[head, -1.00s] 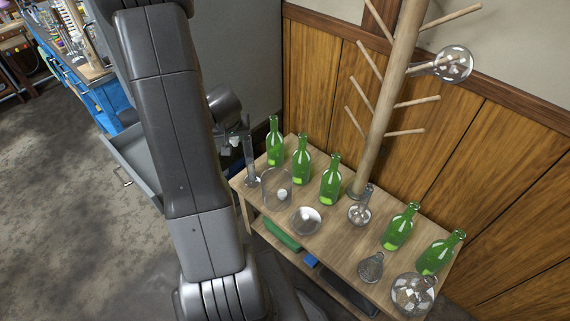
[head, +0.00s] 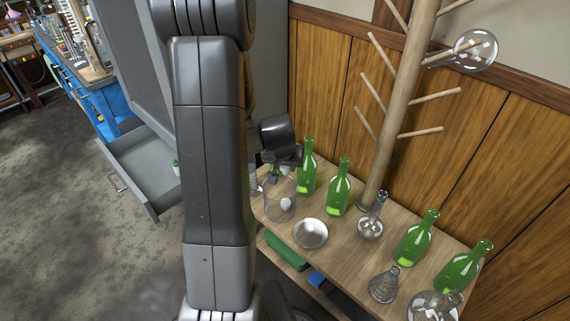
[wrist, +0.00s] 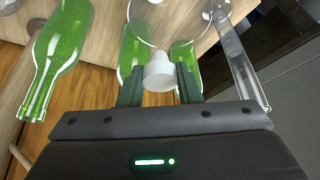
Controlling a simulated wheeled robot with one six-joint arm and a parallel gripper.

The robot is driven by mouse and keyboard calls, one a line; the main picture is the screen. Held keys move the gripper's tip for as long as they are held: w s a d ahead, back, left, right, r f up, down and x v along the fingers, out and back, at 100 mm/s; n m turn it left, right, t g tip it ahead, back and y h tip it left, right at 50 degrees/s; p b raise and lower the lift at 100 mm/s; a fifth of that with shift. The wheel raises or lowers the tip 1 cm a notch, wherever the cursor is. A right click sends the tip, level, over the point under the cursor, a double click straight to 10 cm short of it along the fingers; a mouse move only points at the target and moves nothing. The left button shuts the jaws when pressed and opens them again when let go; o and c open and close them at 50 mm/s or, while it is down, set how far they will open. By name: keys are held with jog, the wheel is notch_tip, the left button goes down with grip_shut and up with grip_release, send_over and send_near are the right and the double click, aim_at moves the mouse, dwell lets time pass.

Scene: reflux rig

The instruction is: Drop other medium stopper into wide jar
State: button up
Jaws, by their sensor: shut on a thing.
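In the wrist view my gripper (wrist: 158,88) is shut on a white stopper (wrist: 158,70). The wide jar (wrist: 137,25) is clear glass, and its rim shows just beyond the held stopper. In the head view my gripper (head: 284,170) is above the wide jar (head: 281,207), which stands upright at the near left of the wooden stand. A white stopper (head: 286,203) lies inside the jar. The held stopper is hard to make out in the head view. I cannot tell whether it is fully over the jar's opening.
Green bottles (head: 338,188) stand behind the jar, and more (head: 413,238) stand to the right. A clear glass cylinder (wrist: 236,55) is close on the right in the wrist view. A wooden peg rack (head: 400,110) rises at the back.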

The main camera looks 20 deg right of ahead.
notch_tip(320, 180, down, 2)
jog(key=shift+b, duration=0.5)
jog(key=o, duration=1)
jog(key=shift+r, duration=0.1)
jog(key=p+v, duration=0.4)
jog(key=v, duration=0.9)
jog(key=shift+s+a+r, duration=0.1)
jog(key=shift+s+r, duration=0.05)
jog(key=shift+r, duration=0.15)
